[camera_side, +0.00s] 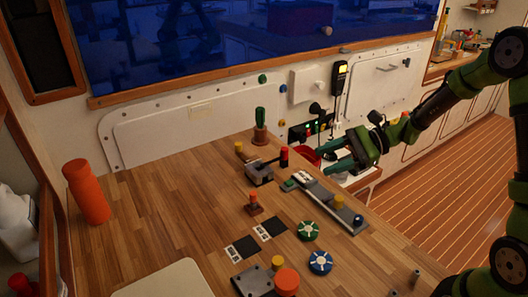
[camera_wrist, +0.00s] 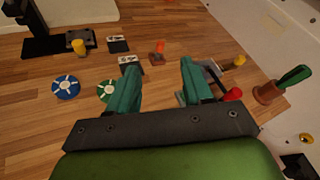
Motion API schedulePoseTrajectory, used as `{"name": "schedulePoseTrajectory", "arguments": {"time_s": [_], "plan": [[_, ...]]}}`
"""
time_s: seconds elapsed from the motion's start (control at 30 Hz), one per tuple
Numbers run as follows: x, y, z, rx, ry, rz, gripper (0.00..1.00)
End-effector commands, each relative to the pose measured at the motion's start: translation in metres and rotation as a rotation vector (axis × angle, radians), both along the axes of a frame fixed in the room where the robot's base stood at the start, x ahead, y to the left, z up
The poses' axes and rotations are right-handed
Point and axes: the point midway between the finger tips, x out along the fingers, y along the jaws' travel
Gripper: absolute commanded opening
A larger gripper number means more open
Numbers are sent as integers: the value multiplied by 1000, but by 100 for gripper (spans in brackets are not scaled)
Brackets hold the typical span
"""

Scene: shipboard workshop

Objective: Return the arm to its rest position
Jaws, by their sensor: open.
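My arm is green and black and reaches in from the right in the side view. My gripper (camera_side: 334,160) is above the right part of the workbench, near its right edge. In the wrist view my gripper (camera_wrist: 160,80) shows two teal fingers spread apart with nothing between them. Bare wood and small bench items show beyond the fingertips. Part of the bench's right edge is hidden behind the gripper and wrist in the side view.
The wooden bench (camera_side: 160,215) holds a red lever device (camera_side: 260,172), a green-handled tool in a stand (camera_side: 260,125), a grey rail (camera_side: 335,208), and green (camera_side: 308,230) and blue (camera_side: 320,262) knobs. The bench's left middle is clear.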

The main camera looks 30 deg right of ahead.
Motion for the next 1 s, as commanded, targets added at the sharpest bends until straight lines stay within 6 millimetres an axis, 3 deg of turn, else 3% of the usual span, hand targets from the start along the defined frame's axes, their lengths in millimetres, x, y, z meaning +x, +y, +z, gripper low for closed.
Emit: {"name": "schedulePoseTrajectory", "arguments": {"time_s": [0.03,0.2,0.33,0.5,0.73,1.0], "plan": [[-15,15,15,-97,-37,80,50],[-68,40,41,-420,-154,303,50],[-104,45,56,-671,-271,438,50],[-142,37,76,-998,-460,562,50],[-171,20,101,-1337,-698,624,50],[-178,13,111,-1458,-788,630,50]]}}
